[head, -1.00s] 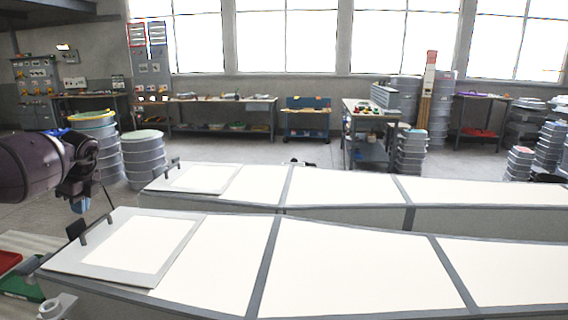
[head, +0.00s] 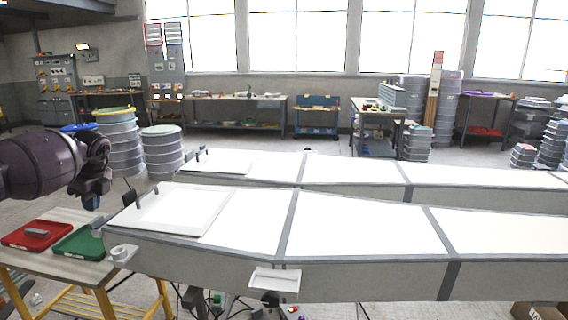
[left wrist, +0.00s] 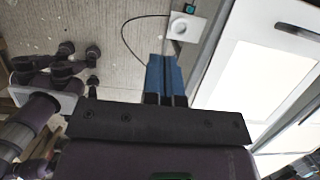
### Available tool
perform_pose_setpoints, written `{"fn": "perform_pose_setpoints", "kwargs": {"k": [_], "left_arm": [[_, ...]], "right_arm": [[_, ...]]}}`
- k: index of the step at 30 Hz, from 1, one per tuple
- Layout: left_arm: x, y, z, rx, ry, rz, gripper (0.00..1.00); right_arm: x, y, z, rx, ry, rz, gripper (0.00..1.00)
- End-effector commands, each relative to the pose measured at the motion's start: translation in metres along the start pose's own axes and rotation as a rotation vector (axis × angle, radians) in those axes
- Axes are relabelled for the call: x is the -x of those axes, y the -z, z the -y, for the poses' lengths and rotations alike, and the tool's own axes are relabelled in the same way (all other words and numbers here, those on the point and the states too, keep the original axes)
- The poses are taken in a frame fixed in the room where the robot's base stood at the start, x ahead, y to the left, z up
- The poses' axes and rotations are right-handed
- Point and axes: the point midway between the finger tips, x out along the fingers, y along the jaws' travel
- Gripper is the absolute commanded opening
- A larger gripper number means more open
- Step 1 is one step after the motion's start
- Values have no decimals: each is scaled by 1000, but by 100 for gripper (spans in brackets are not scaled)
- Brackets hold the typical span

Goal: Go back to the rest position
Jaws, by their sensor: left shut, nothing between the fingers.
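My left arm comes in from the left in the head view, bent, with its gripper (head: 91,203) pointing down at the end of the wrist. The gripper is above and left of the near mould's left end, clear of it. In the left wrist view the blue fingers (left wrist: 166,80) are together with nothing between them. Floor shows beneath them, and a white mould surface (left wrist: 258,75) lies to their right. My right gripper does not show in the head view, and I cannot make it out in the left wrist view.
The near mould (head: 350,224) and far mould (head: 345,170) stretch across the middle. A yellow-legged table (head: 62,262) at lower left carries a red tray (head: 17,239) and a green tray (head: 98,250). Stacked tubs (head: 163,160) stand behind. Grey floor (head: 270,146) is open beyond the moulds.

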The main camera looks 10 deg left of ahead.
Motion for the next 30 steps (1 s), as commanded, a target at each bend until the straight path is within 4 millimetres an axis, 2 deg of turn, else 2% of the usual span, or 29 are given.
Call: {"fn": "perform_pose_setpoints", "kwargs": {"k": [5,8,11,15,20,24,27,30], "left_arm": [[2,8,20,-198,125,-33,0],[7,27,37,-317,248,-90,0],[25,55,58,-437,413,-159,0],[67,117,90,-598,698,-276,0],[104,207,108,-711,1017,-439,0],[124,291,104,-693,1287,-619,0],[128,341,91,-584,1437,-752,0],[122,374,76,-424,1522,-855,0]], "right_arm": [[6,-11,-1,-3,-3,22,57],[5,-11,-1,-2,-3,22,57],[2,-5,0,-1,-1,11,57],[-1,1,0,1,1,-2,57],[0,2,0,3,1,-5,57],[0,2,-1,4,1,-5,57],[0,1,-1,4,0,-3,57],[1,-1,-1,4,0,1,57]]}}
